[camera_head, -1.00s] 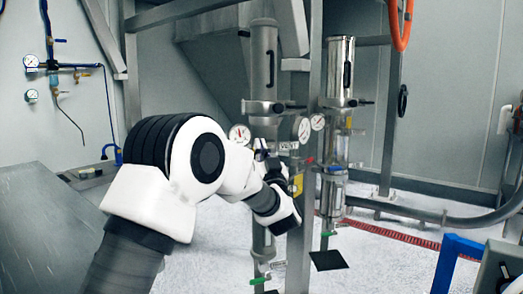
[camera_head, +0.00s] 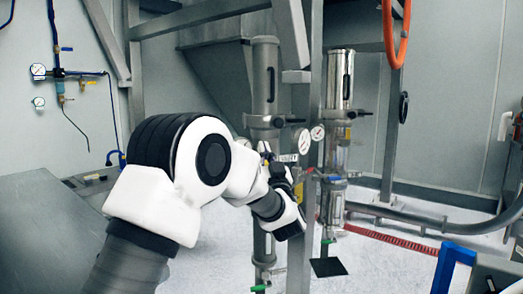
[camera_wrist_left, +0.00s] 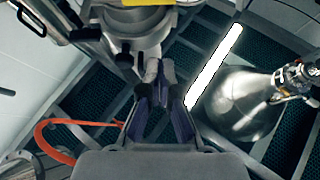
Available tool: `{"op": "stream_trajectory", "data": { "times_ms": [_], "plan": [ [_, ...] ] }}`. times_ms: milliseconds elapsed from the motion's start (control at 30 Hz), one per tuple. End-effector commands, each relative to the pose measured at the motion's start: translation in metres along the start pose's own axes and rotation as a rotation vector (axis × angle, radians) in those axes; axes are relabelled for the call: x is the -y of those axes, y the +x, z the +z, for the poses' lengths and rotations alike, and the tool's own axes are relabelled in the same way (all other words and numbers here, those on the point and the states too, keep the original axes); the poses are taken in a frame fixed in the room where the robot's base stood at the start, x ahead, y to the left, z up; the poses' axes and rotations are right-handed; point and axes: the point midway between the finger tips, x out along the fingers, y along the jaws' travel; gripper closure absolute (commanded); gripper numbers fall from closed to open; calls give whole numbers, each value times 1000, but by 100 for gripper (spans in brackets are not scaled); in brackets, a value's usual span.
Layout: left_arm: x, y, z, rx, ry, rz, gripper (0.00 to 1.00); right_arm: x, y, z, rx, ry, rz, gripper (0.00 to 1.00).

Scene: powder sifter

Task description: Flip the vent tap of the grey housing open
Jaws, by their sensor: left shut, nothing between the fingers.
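The grey housing (camera_head: 265,75) is a tall cylinder with a dark slot, on the steel frame in the head view. I take the rounded metal body with a yellow ring (camera_wrist_left: 140,18) at the top of the left wrist view for its underside. My left gripper (camera_head: 265,151) is just below the housing's lower end, partly hidden by its own wrist. In the left wrist view its dark fingers (camera_wrist_left: 157,72) are shut and empty, pointing up toward the fittings under that body. I cannot make out the vent tap or its position. My right gripper is not in view.
A shiny second cylinder (camera_head: 340,85) stands right of the frame post (camera_head: 302,220). Pressure gauges (camera_head: 303,141) sit close to my left gripper. A metal cone (camera_wrist_left: 240,105) and an orange hose (camera_wrist_left: 50,140) flank the fingers in the wrist view. A steel table (camera_head: 45,225) is at left.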

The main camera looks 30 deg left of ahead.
Motion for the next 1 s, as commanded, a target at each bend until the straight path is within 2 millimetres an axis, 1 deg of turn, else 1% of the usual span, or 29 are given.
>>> {"op": "stream_trajectory", "data": {
  "times_ms": [33, 100, 200, 333, 400, 500, 1000],
  "plan": [
    [-2, -16, 4, 1, 4, 5, 100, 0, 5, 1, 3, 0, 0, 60],
    [-3, -33, 3, 1, 5, 4, 100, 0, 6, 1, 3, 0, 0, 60],
    [-3, -54, 3, 0, 4, 2, 100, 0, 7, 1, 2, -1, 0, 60],
    [-4, -72, 2, -1, 1, 1, 100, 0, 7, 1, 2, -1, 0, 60],
    [-4, -77, 2, -1, 1, 0, 100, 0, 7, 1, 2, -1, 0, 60],
    [-3, -80, 3, 0, 1, -2, 100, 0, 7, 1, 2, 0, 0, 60],
    [-3, -79, 2, 0, 0, -1, 100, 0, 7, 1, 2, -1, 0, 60]
  ]
}}
